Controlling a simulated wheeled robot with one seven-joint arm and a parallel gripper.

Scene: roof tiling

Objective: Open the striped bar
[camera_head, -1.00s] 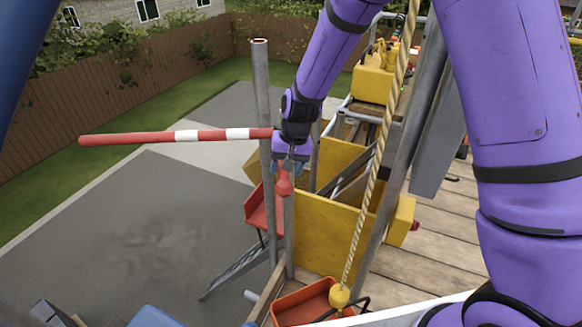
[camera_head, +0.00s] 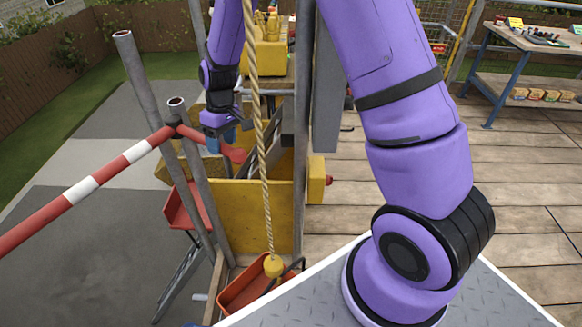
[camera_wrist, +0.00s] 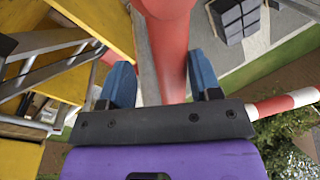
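The striped bar (camera_head: 82,190), red and white, reaches from a grey post to the left picture edge, sloping down toward the camera. A dark bracket joins it to the post. A short red end (camera_head: 213,143) of the bar sticks out to the right of the post. My gripper (camera_head: 222,143) is at this red end. In the wrist view, the two blue fingers of my gripper (camera_wrist: 161,88) stand apart on either side of a red shaft (camera_wrist: 170,50). A gap shows beside the left finger. A striped piece also shows at right in the wrist view (camera_wrist: 285,103).
Grey posts (camera_head: 141,75) stand close around my gripper. A rope (camera_head: 260,140) hangs to a yellow weight above an orange tray (camera_head: 236,296). Yellow panels (camera_head: 250,207) lie right of the posts. Plank decking (camera_head: 510,170) and a workbench (camera_head: 530,40) are at right. Grey paving is open at left.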

